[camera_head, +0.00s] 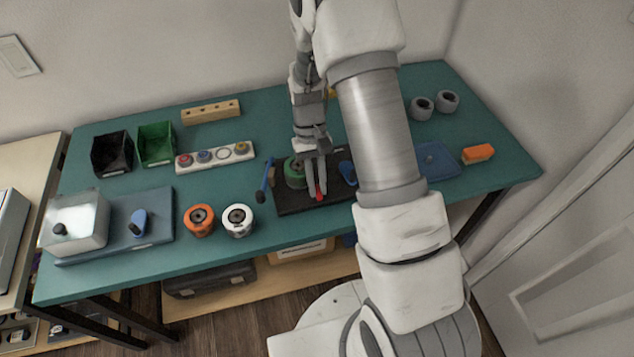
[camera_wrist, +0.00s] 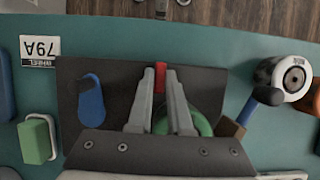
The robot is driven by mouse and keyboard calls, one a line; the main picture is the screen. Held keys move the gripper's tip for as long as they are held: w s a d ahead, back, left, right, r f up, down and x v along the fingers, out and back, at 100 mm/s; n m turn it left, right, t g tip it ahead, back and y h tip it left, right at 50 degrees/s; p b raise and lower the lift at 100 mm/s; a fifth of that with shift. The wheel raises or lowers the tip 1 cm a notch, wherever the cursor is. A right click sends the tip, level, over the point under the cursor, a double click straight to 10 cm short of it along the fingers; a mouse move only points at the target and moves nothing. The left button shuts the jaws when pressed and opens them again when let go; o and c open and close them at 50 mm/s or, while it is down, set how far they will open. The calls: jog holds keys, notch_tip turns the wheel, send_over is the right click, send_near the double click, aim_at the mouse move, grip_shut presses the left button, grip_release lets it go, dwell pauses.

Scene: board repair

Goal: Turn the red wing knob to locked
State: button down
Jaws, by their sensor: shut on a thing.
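The red wing knob (camera_head: 319,197) sits at the front part of a dark board (camera_head: 292,205) on the teal table. My gripper (camera_head: 316,194) reaches down over the board with its fingers shut on the red knob. In the wrist view the red knob (camera_wrist: 160,76) shows between the two fingertips (camera_wrist: 161,88) of my gripper. Its lower part is hidden by the fingers, so its turn angle cannot be told. A green round part (camera_head: 294,172) sits on the board just behind the fingers, partly hidden by them.
An orange wheel (camera_head: 199,219) and a white wheel (camera_head: 238,219) stand to the left. An orange block (camera_head: 478,153) lies far right.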

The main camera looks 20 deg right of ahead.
jog(key=shift+w, duration=0.1)
dwell(0.3)
jog(key=c, duration=1.1)
grip_release()
jog(key=shift+r, duration=0.15)
jog(key=p+v, duration=0.2)
jog(key=v, duration=1.5)
jog(key=shift+r, duration=0.15)
